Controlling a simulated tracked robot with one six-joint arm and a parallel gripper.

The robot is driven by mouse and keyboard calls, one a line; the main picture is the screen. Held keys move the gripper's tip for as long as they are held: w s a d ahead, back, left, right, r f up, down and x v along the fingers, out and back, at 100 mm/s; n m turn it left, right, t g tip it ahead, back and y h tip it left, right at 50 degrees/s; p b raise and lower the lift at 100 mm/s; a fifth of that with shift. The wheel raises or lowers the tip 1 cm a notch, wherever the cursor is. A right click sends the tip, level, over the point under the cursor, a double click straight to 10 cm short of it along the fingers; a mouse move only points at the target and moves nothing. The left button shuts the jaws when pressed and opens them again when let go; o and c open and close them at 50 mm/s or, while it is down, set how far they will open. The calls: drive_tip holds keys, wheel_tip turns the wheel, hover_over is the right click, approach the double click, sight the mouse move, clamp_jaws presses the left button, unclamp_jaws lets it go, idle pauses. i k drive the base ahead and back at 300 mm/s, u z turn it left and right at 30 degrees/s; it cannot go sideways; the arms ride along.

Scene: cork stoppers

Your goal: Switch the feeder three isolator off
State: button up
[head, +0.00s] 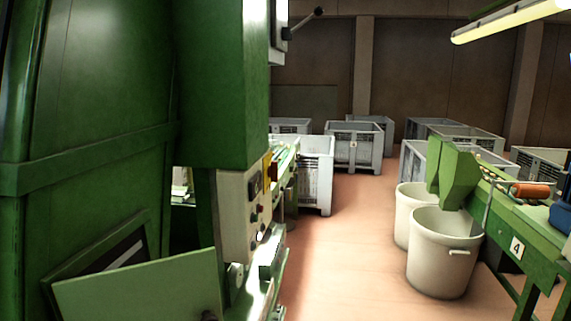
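No switch marked as the feeder three isolator can be made out. On the green machine (80,90) at the left, a pale control panel (232,205) faces right, seen at a steep angle. It carries several small dark and red knobs or buttons (259,208) and a yellow patch; any lettering is too small to read. A round grey fitting (235,275) sits below the panel. A lever with a black knob (318,12) sticks out at the top. My gripper is not in view.
A light green panel (140,290) stands tilted out at the lower left. A green bench with a "4" plate (516,248) and two white bins (443,260) stand right. Grey crates (354,146) fill the back. The reddish floor (345,235) between is clear.

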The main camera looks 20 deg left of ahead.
sight(273, 169)
drive_tip(key=i, duration=1.25)
drive_tip(key=u, duration=2.5)
